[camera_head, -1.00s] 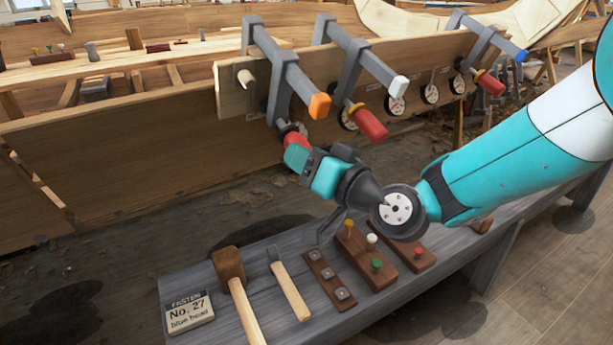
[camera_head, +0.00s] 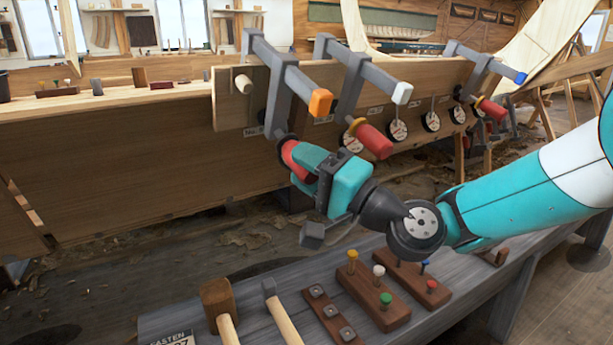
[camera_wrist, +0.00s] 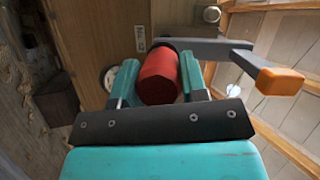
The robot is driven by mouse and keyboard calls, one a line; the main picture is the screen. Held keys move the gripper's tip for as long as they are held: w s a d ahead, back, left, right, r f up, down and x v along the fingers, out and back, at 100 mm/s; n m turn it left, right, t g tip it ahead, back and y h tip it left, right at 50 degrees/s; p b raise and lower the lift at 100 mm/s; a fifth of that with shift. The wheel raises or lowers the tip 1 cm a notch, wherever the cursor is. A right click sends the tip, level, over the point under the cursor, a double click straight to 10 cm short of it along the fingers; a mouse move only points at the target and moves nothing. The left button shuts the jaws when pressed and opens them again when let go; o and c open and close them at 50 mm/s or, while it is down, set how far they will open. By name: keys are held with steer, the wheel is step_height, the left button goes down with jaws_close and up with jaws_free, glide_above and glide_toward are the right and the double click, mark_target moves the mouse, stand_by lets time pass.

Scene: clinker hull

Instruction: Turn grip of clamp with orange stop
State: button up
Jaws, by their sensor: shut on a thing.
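The clamp with the orange stop (camera_head: 320,102) hangs at the left of the row on the wooden plank. Its red grip (camera_head: 296,158) points down toward me. My gripper (camera_head: 308,166) is shut on this grip. In the wrist view the red grip (camera_wrist: 160,78) sits between the two teal fingers, and the orange stop (camera_wrist: 279,81) shows at the right. The grip's far end is partly hidden by the fingers in the head view. The dial behind this clamp is mostly hidden in the head view; a round white dial (camera_wrist: 109,79) shows beside the left finger in the wrist view.
The clamp with the white stop (camera_head: 402,93) and its red grip (camera_head: 375,141) stand just to the right. A blue-stop clamp (camera_head: 520,77) is farther right. Below my arm, a grey bench (camera_head: 262,290) holds mallets and peg blocks.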

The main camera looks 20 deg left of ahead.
steer(key=shift+f+m, duration=0.1)
steer(key=shift+m, duration=0.4)
steer(key=o, duration=0.9)
steer(key=shift+d+b, duration=0.1)
steer(key=shift+b, duration=0.2)
steer(key=shift+s+d+f, duration=0.1)
steer(key=shift+d+f, duration=0.05)
steer(key=shift+d, duration=0.15)
steer(key=b+v, duration=1.6)
steer(key=b, duration=0.4)
steer(key=shift+d+f+b, duration=0.25)
steer(key=shift+b, duration=0.1)
